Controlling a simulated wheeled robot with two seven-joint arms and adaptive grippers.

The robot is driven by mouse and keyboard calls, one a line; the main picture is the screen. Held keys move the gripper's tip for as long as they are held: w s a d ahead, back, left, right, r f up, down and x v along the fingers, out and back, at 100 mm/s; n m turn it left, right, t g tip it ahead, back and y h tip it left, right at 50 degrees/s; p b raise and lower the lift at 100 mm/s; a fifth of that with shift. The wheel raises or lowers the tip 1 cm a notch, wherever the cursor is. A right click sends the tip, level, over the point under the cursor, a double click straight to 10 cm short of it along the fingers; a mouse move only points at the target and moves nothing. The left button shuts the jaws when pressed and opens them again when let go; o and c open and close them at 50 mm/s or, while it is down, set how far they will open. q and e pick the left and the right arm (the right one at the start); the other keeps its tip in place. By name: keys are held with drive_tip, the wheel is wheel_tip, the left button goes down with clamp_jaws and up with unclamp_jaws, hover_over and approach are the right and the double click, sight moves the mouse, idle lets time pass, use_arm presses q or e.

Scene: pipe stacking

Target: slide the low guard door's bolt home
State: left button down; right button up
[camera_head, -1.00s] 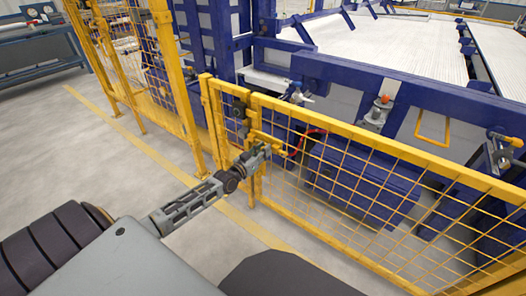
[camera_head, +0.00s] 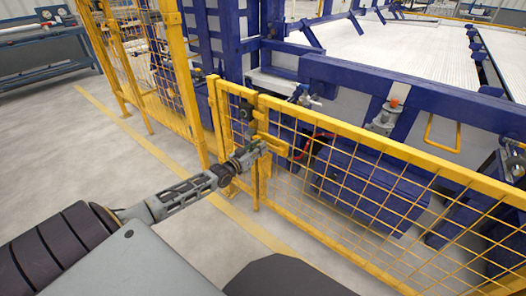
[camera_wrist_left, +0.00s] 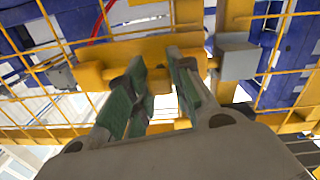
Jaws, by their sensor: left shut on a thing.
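The low guard door (camera_head: 350,175) is a yellow frame with wire mesh, closed off beside a narrow mesh panel (camera_head: 232,125). The yellow bolt (camera_head: 277,142) sits near the post at the door's left end, below its top rail. It also shows as a yellow bar across the left wrist view (camera_wrist_left: 125,47). My left gripper (camera_head: 264,146) is at the bolt, its fingers (camera_wrist_left: 162,62) shut on the bolt's handle, which they largely hide. How far the bolt reaches into its catch cannot be told. My right gripper is not in view.
Grey blocks (camera_wrist_left: 237,60) flank the bolt in the left wrist view. Behind the door stands blue machinery (camera_head: 370,190). A taller yellow mesh fence (camera_head: 182,90) stands at the left. The floor (camera_head: 100,165) in front is clear, with a yellow line.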

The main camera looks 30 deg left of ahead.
use_arm(q)
drive_tip(key=shift+a, duration=0.25)
drive_tip(key=c, duration=1.2)
unclamp_jaws()
drive_tip(key=shift+a, duration=0.1)
drive_tip(key=shift+s, duration=0.25)
drive_tip(key=s+a, duration=0.1)
drive_tip(key=s, duration=1)
drive_tip(key=shift+s, duration=0.2)
drive_tip(key=shift+a, duration=0.1)
idle(0.3)
